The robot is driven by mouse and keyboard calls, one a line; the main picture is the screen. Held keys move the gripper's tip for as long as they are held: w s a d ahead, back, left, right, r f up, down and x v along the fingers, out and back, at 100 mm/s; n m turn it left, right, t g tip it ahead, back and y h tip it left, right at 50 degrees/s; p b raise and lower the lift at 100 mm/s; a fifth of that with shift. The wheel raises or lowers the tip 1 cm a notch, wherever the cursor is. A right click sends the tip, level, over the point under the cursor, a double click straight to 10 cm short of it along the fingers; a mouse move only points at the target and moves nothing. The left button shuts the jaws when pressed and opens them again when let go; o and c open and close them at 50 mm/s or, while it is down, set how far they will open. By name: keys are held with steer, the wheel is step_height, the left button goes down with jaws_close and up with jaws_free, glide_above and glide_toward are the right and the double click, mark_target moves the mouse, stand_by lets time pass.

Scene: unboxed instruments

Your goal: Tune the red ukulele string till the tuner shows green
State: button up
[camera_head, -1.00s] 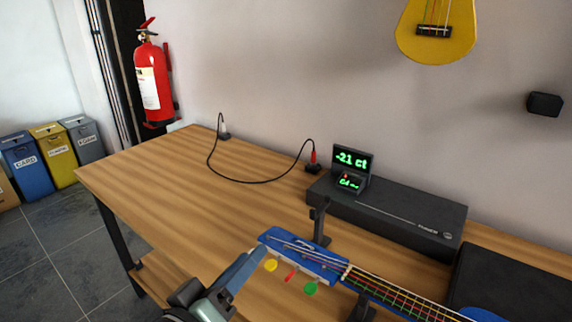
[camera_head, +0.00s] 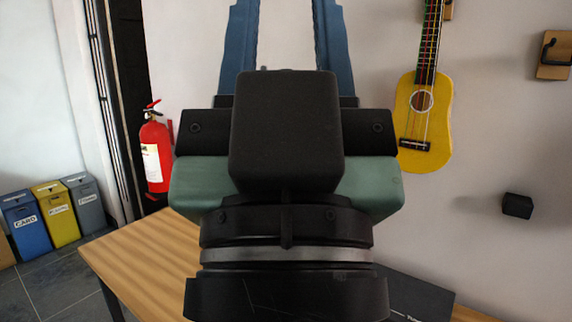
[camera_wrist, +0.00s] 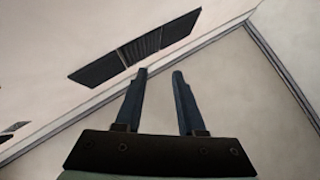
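My gripper (camera_head: 287,35) is raised upright close in front of the head camera and fills the middle of that view. Its two blue fingers point up, spread apart with nothing between them. It also shows open and empty in the wrist view (camera_wrist: 159,74), against bare wall and ceiling. Only a corner of the black tuner box (camera_head: 418,296) shows, low at right behind my gripper. The tuner's display, the blue ukulele, its red peg and its strings are hidden or out of view.
The wooden table (camera_head: 150,258) shows at lower left. A yellow ukulele (camera_head: 424,120) hangs on the wall at right, near a small black wall box (camera_head: 517,206). A dark vent (camera_wrist: 130,52) shows in the wrist view.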

step_height(320, 180, up, 7)
steer(key=p, duration=0.5)
steer(key=shift+r, duration=0.15)
steer(key=shift+c, duration=0.3)
jaws_close()
stand_by(0.9)
